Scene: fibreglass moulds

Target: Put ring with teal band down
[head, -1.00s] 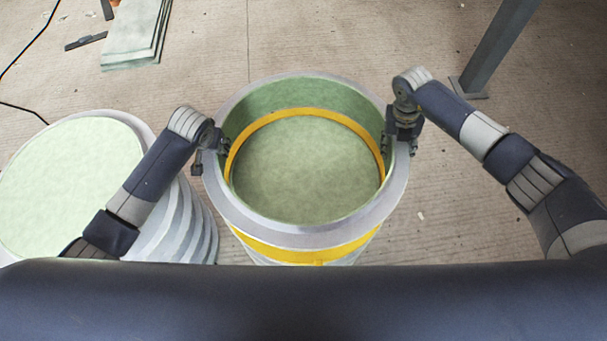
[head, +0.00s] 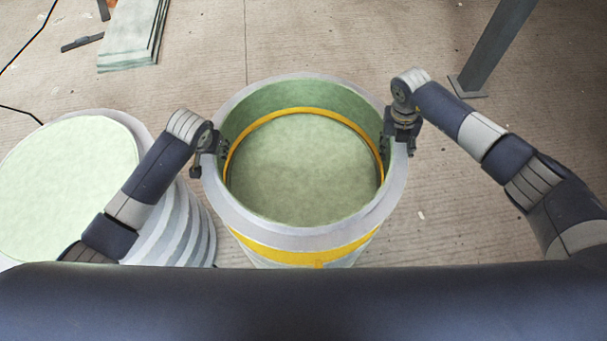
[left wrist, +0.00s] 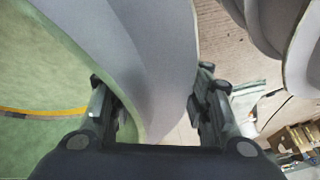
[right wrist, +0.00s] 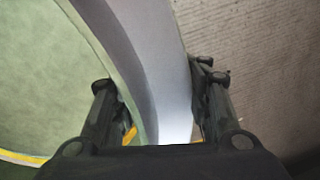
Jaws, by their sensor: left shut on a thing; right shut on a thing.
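The ring (head: 300,238) is grey outside and pale green inside. It sits over a round mould stack in the middle of the head view; no teal band shows on it. A yellow band (head: 310,255) shows below its front edge and along the inside. My left gripper (head: 209,155) is shut on the ring's left wall, one finger inside and one outside. My right gripper (head: 402,140) is shut on the right wall the same way. The wall also shows between the fingers in the left wrist view (left wrist: 135,50) and right wrist view (right wrist: 150,60). Whether the ring touches the stack is hidden.
Another stack of grey rings with a pale green top (head: 65,190) stands close at the left. Flat green sheets (head: 130,40) lie on the floor at the back left. A grey post (head: 495,45) stands at the back right. Floor behind the ring is clear.

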